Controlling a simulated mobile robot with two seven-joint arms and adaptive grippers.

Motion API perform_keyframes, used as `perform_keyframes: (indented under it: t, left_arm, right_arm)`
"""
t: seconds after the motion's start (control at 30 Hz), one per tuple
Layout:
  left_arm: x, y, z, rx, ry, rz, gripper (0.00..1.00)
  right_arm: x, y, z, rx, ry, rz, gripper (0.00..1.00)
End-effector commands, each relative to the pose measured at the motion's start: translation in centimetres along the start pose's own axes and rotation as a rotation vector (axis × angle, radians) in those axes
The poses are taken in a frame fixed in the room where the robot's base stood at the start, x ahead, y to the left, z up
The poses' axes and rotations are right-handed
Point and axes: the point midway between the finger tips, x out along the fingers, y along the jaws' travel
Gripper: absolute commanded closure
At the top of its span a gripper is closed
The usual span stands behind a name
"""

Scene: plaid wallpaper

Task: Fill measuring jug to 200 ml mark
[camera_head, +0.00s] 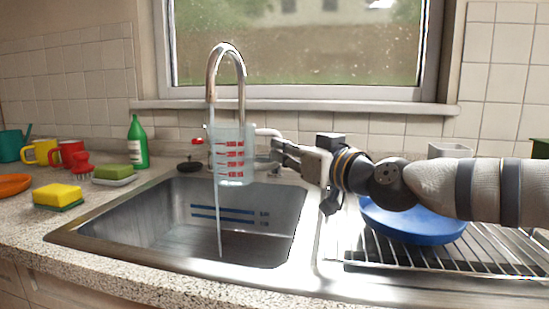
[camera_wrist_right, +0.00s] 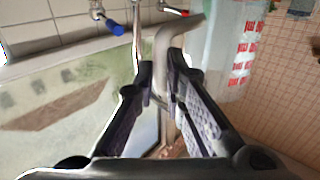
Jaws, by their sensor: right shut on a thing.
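The clear measuring jug (camera_head: 235,160) has red marks and hangs upright above the sink (camera_head: 130,236). My right gripper (camera_head: 279,155) comes from the right and is shut on the jug's handle. In the right wrist view, the grey handle (camera_wrist_right: 168,45) sits between the fingers (camera_wrist_right: 168,92), and the jug body (camera_wrist_right: 234,50) shows beyond. The faucet (camera_head: 226,50) is running. Its thin water stream (camera_head: 219,225) passes at the jug's left side and reaches the sink floor. I cannot tell any water level in the jug. My left gripper is not in view.
A red-topped tap knob (camera_head: 198,141) and a black plug (camera_head: 190,164) are behind the sink. A green bottle (camera_head: 138,143), sponges (camera_head: 58,195) and mugs (camera_head: 68,153) stand left. A blue bowl (camera_head: 415,225) lies on the drying rack (camera_head: 470,255) at right.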

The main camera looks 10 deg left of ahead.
Motion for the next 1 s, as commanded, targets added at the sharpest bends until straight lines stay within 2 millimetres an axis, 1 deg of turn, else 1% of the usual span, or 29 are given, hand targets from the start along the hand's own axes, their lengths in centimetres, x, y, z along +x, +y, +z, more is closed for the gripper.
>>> perform_keyframes:
  t: [0.5, 0.57, 1.0]
  left_arm:
    - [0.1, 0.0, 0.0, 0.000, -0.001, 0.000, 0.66]
    - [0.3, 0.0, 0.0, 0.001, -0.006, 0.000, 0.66]
    - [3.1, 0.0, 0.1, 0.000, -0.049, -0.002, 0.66]
  right_arm:
    - [0.2, 0.0, -0.2, -0.001, 0.002, 0.000, 1.00]
    - [0.7, 0.0, 0.0, -0.001, 0.001, 0.000, 1.00]
    - [6.5, -0.8, 0.4, 0.001, 0.001, 0.000, 1.00]
